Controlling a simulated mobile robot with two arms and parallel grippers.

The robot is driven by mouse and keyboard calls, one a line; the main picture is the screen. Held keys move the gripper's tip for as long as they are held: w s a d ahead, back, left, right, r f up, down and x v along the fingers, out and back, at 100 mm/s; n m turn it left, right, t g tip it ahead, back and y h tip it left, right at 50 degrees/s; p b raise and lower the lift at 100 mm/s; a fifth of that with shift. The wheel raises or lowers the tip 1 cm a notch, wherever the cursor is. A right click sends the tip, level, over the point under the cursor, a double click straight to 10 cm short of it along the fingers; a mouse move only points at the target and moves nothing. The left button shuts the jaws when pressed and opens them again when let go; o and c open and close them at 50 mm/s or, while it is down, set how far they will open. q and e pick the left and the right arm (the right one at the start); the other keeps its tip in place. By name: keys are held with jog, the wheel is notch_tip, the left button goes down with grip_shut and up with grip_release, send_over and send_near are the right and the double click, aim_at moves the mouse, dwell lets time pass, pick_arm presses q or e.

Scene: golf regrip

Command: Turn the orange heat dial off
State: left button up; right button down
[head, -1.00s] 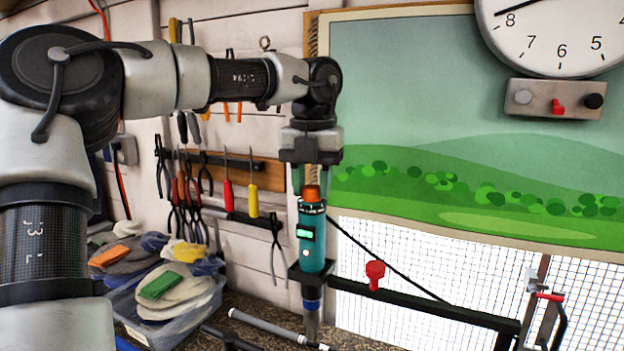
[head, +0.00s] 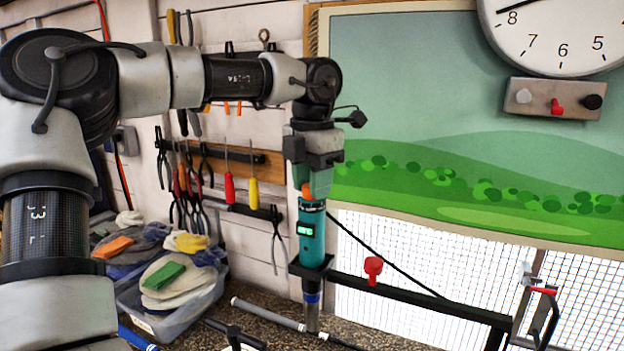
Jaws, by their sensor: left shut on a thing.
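The orange heat dial (head: 307,189) is on top of a teal heat tool (head: 312,232) that stands upright in a black holder (head: 311,268). A small green display (head: 305,230) is lit on the tool's side. My left gripper (head: 309,186) points down from above and is shut on the dial. Its fingers hide much of the dial, and I cannot read its setting. My right gripper is not in the head view.
A black bar with a red knob (head: 373,268) runs right from the holder. A bin (head: 172,318) of gloves stands lower left. Grey shafts (head: 266,313) lie on the bench. Pliers and screwdrivers (head: 229,188) hang behind. A clock (head: 556,30) is at upper right.

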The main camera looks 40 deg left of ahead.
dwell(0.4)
pick_arm(q)
jog(key=o, duration=0.9)
jog(key=shift+o, duration=0.2)
jog(key=shift+r, duration=0.1)
jog(key=shift+r, duration=0.3)
notch_tip(320, 180, up, 10)
jog(key=b, duration=0.1)
